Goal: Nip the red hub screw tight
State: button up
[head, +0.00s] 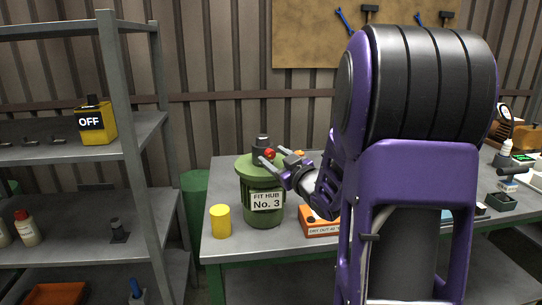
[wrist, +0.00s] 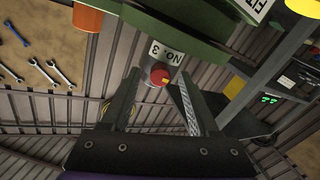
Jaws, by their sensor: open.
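The green disperser (head: 262,212) stands on the bench with a "FIT HUB No. 3" label (head: 267,201) on its front. A dark grey hub (head: 262,143) stands upright on its top. The red hub screw (head: 269,154) is on the hub's side; it also shows in the wrist view (wrist: 160,75), by a small "NO. 3" tag (wrist: 167,52). My gripper (head: 274,157) is open and reaches in from the right at the hub's height. In the wrist view, its two fingers (wrist: 159,78) lie either side of the red screw, with gaps visible on both sides.
A yellow cylinder (head: 220,221) stands left of the disperser, and an orange box (head: 318,222) lies right of it. A grey shelf rack (head: 130,150) at left holds a yellow "OFF" box (head: 96,123). My arm hides much of the bench's middle. Small items crowd the bench's right end.

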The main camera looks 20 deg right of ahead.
jog(key=shift+c, duration=0.3)
grip_shut()
jog(key=shift+m, duration=0.4)
jog(key=m+p, duration=0.2)
jog(key=m, duration=0.3)
jog(key=shift+r+m+p, duration=0.15)
jog(key=shift+m+p, duration=0.15)
jog(key=shift+p, duration=0.1)
jog(key=m+p, duration=0.2)
jog(key=m, duration=0.3)
jog(key=shift+p, duration=0.4)
jog(key=m+p, duration=0.4)
jog(key=m, duration=0.2)
jog(key=shift+m, duration=0.4)
jog(key=m+p, duration=0.1)
jog(key=m, duration=0.1)
jog(key=m+p, duration=0.1)
jog(key=m, duration=0.2)
jog(key=shift+f+m, duration=0.2)
jog(key=shift+m, duration=0.1)
